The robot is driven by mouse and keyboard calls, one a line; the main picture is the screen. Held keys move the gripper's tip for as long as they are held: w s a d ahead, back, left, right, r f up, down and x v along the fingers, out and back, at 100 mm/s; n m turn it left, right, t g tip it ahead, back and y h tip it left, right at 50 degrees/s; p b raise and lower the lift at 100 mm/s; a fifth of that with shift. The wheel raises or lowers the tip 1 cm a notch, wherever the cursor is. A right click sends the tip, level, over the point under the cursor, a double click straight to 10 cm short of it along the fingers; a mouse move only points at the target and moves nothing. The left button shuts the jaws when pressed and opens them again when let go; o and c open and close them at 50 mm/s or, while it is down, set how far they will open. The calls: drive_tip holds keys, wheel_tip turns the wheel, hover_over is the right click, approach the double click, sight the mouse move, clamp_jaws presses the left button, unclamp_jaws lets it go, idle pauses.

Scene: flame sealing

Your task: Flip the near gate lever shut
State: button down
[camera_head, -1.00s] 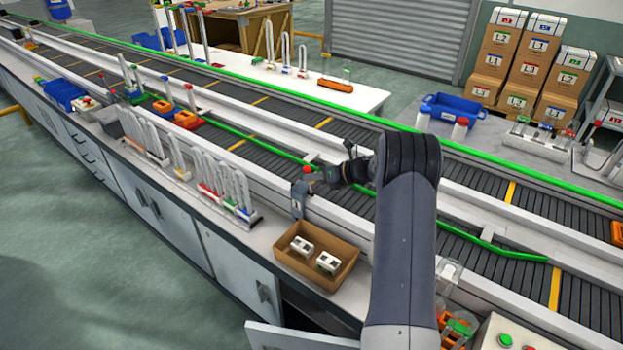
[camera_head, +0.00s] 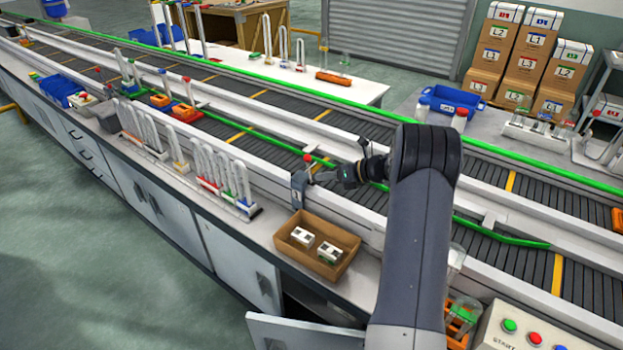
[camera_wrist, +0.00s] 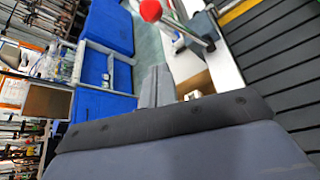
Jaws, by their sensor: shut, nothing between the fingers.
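The near gate lever has a red ball knob (camera_head: 308,158) and a grey bracket (camera_head: 299,188) on the conveyor's near rail. The knob also shows at the top of the wrist view (camera_wrist: 151,9), on a metal rod running toward the bracket. My gripper (camera_head: 318,177) is shut and empty, low over the near rail, just right of the bracket and below the knob in the head view. I cannot tell whether it touches the lever. In the wrist view its grey fingers (camera_wrist: 157,86) are together, below the knob and apart from it.
A cardboard box (camera_head: 340,268) with white parts stands on the near ledge below the lever. Racks of clear tubes (camera_head: 225,185) stand to its left. A green guide bar (camera_head: 500,238) runs over the dark belt behind my gripper. A button panel (camera_head: 535,330) is at lower right.

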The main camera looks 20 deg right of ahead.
drive_tip(key=shift+d+f+b+v, duration=0.15)
drive_tip(key=shift+b+v, duration=0.05)
drive_tip(key=shift+v, duration=1)
drive_tip(key=shift+d+f+b+v, duration=0.15)
drive_tip(key=shift+v, duration=1)
drive_tip(key=shift+w, duration=0.15)
drive_tip(key=s+a+r+p+x, duration=0.1)
drive_tip(key=a+r+p+x, duration=0.15)
drive_tip(key=x, duration=0.75)
drive_tip(key=w+d, duration=0.1)
drive_tip(key=w+d+r+p, duration=0.1)
drive_tip(key=d, duration=0.1)
drive_tip(key=shift+w+d+r, duration=0.15)
drive_tip(key=shift+w+d, duration=0.1)
drive_tip(key=shift+w, duration=0.05)
